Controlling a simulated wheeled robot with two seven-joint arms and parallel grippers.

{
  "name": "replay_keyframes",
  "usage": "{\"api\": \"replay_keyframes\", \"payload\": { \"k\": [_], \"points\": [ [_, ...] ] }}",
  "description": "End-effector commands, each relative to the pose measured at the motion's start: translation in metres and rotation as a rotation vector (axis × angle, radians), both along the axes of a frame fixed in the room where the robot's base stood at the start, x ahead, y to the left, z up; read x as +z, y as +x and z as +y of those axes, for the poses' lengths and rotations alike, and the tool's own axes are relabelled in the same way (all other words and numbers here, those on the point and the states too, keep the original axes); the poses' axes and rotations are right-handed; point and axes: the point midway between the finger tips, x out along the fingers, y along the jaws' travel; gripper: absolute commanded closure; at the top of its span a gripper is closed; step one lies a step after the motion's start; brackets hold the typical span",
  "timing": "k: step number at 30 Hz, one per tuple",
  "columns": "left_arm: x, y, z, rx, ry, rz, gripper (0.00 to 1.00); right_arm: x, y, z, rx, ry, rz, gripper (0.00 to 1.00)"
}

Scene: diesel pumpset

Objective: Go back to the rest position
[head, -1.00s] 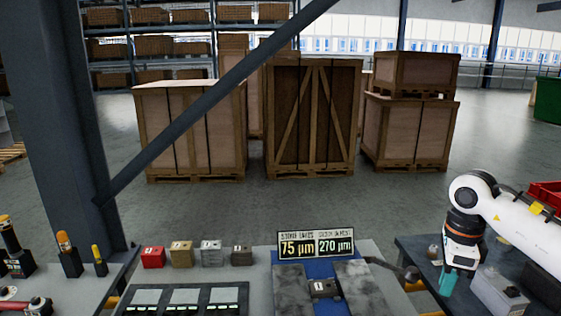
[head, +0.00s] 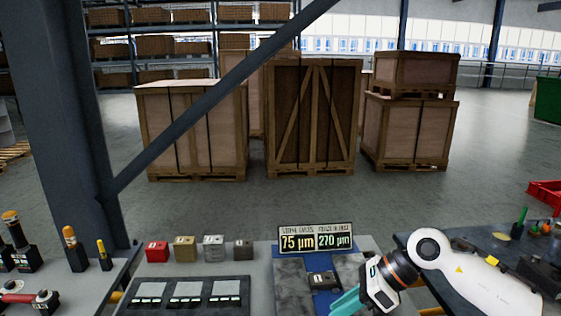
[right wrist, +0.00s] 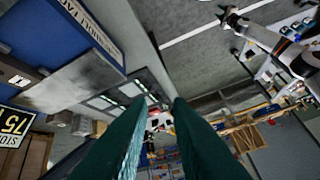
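My right gripper (head: 345,304) hangs over the right part of the work table, in front of the display sign and beside a grey plate. Its teal fingers point down and to the left. In the right wrist view the two fingers (right wrist: 160,100) stand apart with a gap and nothing between them. My left arm and gripper do not show in the head view.
The sign (head: 316,237) reads 75 µm and 270 µm. Red (head: 156,251), tan (head: 185,249) and grey blocks stand left of it, behind a dark tray (head: 238,306). A dark side table (head: 480,242) holds small items at right. Wooden crates (head: 312,120) stand far behind.

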Motion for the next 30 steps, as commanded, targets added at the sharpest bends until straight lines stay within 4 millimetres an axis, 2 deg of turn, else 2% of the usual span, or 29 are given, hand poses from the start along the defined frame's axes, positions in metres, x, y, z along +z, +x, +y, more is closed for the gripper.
{"api": "replay_keyframes", "payload": {
  "k": [1, 3, 6, 7, 9, 11, 13, 15, 17, 20, 23, 26, 27, 28, 30],
  "points": [
    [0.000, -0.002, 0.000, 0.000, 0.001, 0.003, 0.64, 0.001, -0.010, 0.028, -0.007, 0.128, 0.030, 0.82],
    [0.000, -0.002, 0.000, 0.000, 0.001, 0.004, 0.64, 0.015, -0.022, 0.064, -0.045, 0.339, 0.078, 0.82],
    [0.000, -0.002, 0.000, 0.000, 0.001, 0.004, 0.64, 0.043, -0.033, 0.100, -0.143, 0.650, 0.182, 0.82],
    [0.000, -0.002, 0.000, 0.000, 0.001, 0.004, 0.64, 0.053, -0.035, 0.106, -0.181, 0.740, 0.220, 0.82],
    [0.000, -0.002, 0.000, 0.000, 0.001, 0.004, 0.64, 0.073, -0.035, 0.113, -0.284, 0.942, 0.314, 0.82],
    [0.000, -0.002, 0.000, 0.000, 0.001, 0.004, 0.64, 0.087, -0.031, 0.110, -0.390, 1.108, 0.406, 0.82],
    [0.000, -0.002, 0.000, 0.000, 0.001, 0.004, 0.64, 0.096, -0.023, 0.098, -0.532, 1.287, 0.521, 0.82],
    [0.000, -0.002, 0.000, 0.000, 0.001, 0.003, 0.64, 0.096, -0.013, 0.080, -0.692, 1.450, 0.644, 0.82],
    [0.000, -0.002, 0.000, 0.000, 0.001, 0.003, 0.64, 0.088, -0.005, 0.060, -0.847, 1.575, 0.754, 0.82],
    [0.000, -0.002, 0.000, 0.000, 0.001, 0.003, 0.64, 0.057, 0.003, 0.022, -1.133, 1.747, 0.940, 0.82],
    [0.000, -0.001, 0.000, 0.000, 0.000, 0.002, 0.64, 0.010, -0.002, -0.015, -1.458, 1.868, 1.127, 0.82],
    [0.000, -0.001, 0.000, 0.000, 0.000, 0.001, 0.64, -0.048, -0.025, -0.047, -1.817, 1.926, 1.307, 0.82],
    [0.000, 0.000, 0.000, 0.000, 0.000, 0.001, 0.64, -0.072, -0.040, -0.057, -1.969, 1.929, 1.372, 0.82],
    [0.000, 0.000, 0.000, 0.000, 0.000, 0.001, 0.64, -0.090, -0.052, -0.064, 2.047, -1.892, -1.393, 0.82],
    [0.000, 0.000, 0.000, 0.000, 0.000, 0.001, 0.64, -0.123, -0.082, -0.075, 2.034, -1.658, -1.319, 0.82]
  ]
}}
